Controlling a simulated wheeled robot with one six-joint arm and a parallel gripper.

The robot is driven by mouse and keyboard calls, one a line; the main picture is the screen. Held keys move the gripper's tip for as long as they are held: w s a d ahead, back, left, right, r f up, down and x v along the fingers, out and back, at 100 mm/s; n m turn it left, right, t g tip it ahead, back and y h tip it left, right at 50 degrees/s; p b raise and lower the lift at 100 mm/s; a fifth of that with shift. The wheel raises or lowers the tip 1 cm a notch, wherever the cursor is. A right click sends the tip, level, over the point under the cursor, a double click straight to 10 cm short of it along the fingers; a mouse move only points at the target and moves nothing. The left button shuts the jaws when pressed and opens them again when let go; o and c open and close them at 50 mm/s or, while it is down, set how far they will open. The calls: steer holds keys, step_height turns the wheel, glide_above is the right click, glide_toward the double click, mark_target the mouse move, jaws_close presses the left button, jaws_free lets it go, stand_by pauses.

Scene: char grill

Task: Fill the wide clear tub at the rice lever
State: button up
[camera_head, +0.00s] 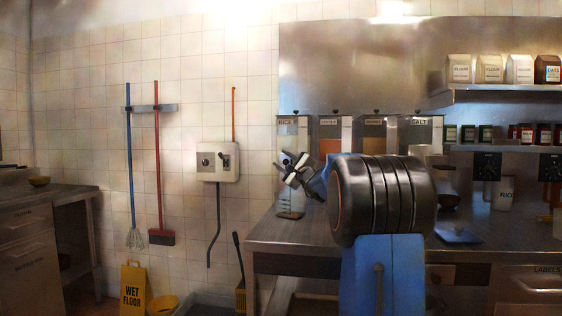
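The rice dispenser (288,124), marked RICE, is a tall clear-fronted bin at the left end of a row on the steel counter. My gripper (286,164) is in front of its lower part and hides its outlet and lever. Its dark fingers have pale patches; the view is too small to tell whether they are apart or hold anything. Below the gripper, a thin upright stand with a small flat base (290,214) rests on the counter. I cannot make out the wide clear tub for certain; my arm hides much of the counter behind it.
More dispensers stand to the right, including one marked SALT (416,128). A pale container marked RICE (505,192) and a blue item (458,234) are on the right side of the counter (285,240). A yellow wet-floor sign (133,287) stands at lower left.

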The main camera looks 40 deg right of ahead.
steer(key=v, duration=1.6)
steer(key=shift+a, duration=0.1)
stand_by(6.3)
